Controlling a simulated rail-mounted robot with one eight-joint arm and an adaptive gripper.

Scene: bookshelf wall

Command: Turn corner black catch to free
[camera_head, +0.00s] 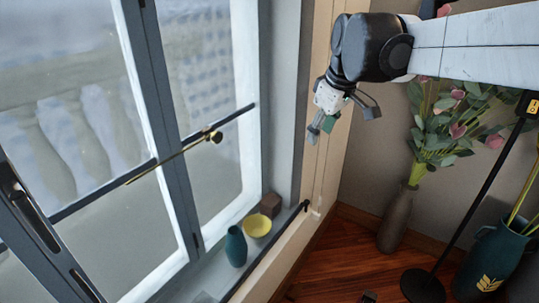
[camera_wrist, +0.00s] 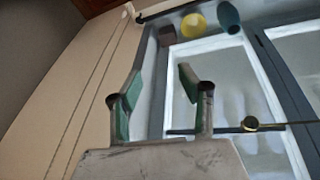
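A small black catch (camera_head: 305,206) shows at the corner end of a long dark bar along the sill, beside a small pale fitting. I take it to be the corner catch; its exact setting is too small to tell. In the wrist view the dark bar (camera_wrist: 160,12) runs along the top, with the pale fitting (camera_wrist: 128,10) at its left end. My gripper (camera_head: 342,122) is above the corner, in front of the window frame, apart from the catch. In the wrist view my gripper (camera_wrist: 160,76) is open, with green pads and nothing between its fingers.
A teal vase (camera_head: 236,247), a yellow bowl (camera_head: 257,224) and a brown box (camera_head: 270,204) stand on the sill. A brass latch (camera_head: 212,136) sits on the window bar. A flower vase (camera_head: 397,217) and a black stand (camera_head: 423,287) occupy the floor at right.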

